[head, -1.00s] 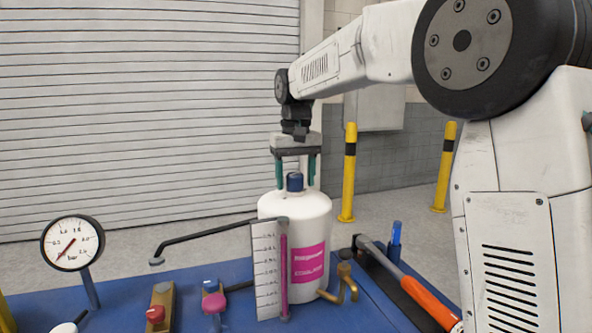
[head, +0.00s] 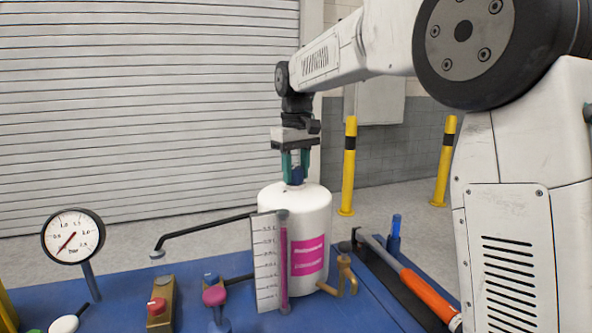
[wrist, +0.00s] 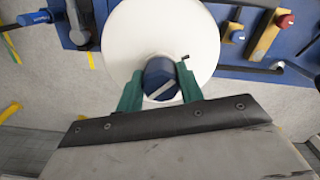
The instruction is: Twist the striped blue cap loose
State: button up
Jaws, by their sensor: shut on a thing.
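The blue cap (head: 297,175) sits on top of the white bottle with a magenta label (head: 297,215). In the wrist view the cap (wrist: 159,74) shows a pale stripe across its top. My gripper (head: 295,168) comes down from above, its two green fingers on either side of the cap. In the wrist view my gripper (wrist: 160,88) is shut on the cap, and the fingers hide parts of its sides. The white bottle top (wrist: 125,35) surrounds the cap there. The bottle stands upright.
A scale plate with a magenta column (head: 266,262) stands before the bottle. A brass tap (head: 346,276) is at its right, beside an orange-handled tool (head: 428,295). A gauge (head: 73,240) and coloured knobs (head: 214,295) stand left on the blue bench.

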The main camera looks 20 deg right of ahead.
jog(key=n, duration=0.4)
dwell(0.3)
jog(key=shift+f, duration=0.1)
jog(key=n, duration=0.4)
jog(key=shift+d, duration=0.1)
jog(key=shift+w, duration=0.1)
